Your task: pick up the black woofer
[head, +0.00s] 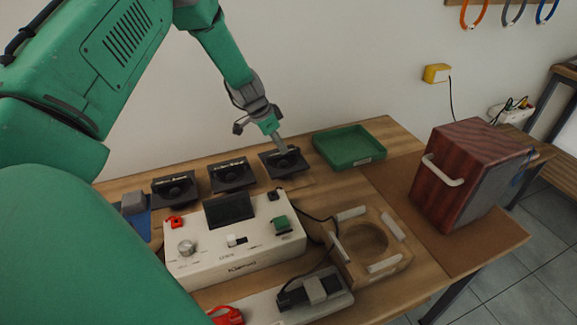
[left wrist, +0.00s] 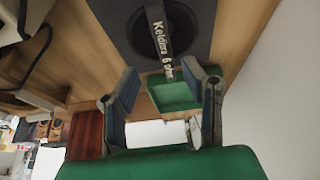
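Several black woofers stand in a row at the back of the table: the left one (head: 175,190), the middle one (head: 232,175) and the right one (head: 290,164). My left gripper (head: 278,140) points down at the right woofer, at its back edge. In the left wrist view a black woofer (left wrist: 195,22) with a white-lettered bar fills the top, beyond the fingertips. My left gripper (left wrist: 164,82) shows two fingers spread apart there, with nothing between them. Whether a finger touches the woofer cannot be told. My right gripper is not in view.
A green tray (head: 349,158) lies right of the woofers. A white tester box (head: 235,255) with a screen stands in front of them. A wooden fixture with a round recess (head: 372,272) is front right. A wooden speaker cabinet (head: 462,165) stands at the right.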

